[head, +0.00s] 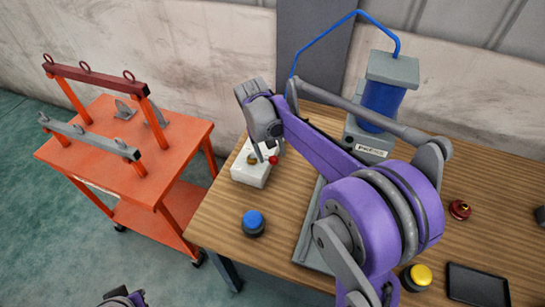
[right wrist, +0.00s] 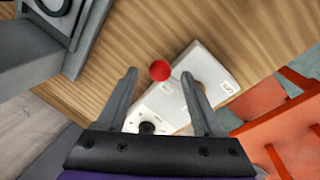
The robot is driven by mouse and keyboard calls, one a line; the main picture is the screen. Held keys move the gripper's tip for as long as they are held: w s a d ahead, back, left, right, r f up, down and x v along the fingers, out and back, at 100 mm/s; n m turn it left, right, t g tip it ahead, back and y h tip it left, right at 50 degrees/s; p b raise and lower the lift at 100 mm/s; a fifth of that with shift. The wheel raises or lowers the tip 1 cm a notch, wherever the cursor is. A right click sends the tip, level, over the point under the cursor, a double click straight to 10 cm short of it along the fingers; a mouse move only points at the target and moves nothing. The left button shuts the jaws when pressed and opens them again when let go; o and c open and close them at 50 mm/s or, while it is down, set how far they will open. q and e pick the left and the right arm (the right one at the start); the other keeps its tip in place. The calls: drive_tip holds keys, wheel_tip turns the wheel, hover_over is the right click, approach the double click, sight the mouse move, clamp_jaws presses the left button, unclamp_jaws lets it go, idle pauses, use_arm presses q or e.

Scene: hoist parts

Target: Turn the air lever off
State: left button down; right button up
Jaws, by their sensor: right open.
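The air lever shows as a red ball knob (head: 273,160) at a white box (head: 250,175) with markings, near the table's left edge. In the right wrist view the red knob (right wrist: 160,70) appears between the tips of my two fingers, and the white box (right wrist: 205,62) lies beyond and below them. My right gripper (head: 264,152) is open over the box, around or just above the knob; I cannot tell if it touches. The lever's stem is hidden. A purple and dark part of my left arm (head: 124,299) shows at the bottom edge; its fingers are not visible.
A blue button (head: 253,222) stands in front of the box. A blue-and-grey press (head: 382,105) with a blue hose stands behind. An orange cart (head: 130,155) is left of the wooden table (head: 222,215). A yellow button (head: 417,276) and black tray (head: 476,285) lie at right.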

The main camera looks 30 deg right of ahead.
drive_tip(key=shift+d+f, duration=0.2)
drive_tip(key=shift+f, duration=0.95)
clamp_jaws()
drive_tip(key=shift+d+r, duration=0.1)
idle(0.5)
